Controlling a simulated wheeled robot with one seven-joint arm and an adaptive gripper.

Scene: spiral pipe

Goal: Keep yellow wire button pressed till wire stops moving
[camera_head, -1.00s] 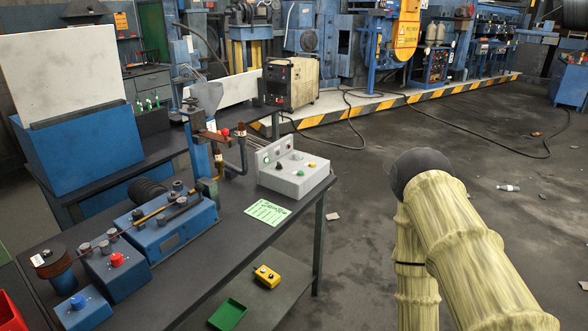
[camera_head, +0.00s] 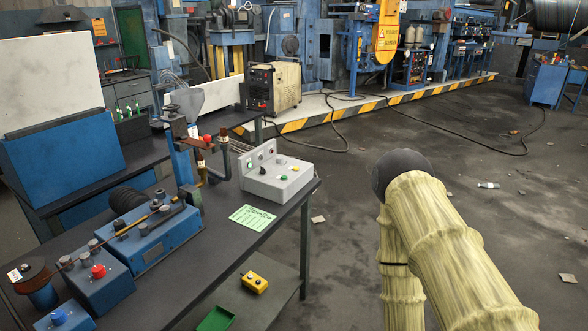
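The grey control box (camera_head: 268,188) stands at the right end of the dark workbench. A small yellow button (camera_head: 295,168) is on its top, beside a green button (camera_head: 284,173) and a red one (camera_head: 282,161). A wire-like strand (camera_head: 78,258) runs over the blue roller machine (camera_head: 150,240) from a reel (camera_head: 34,278) at the left. I cannot tell whether it moves. My covered arm is at the right, apart from the box. My gripper is out of view.
The workbench (camera_head: 215,262) fills the left front, with a green paper (camera_head: 252,217) on it. A yellow box (camera_head: 254,282) with buttons lies on the lower shelf. A welder-like unit (camera_head: 273,88) stands behind. The floor (camera_head: 490,225) at right is mostly open, with bits of litter and a cable.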

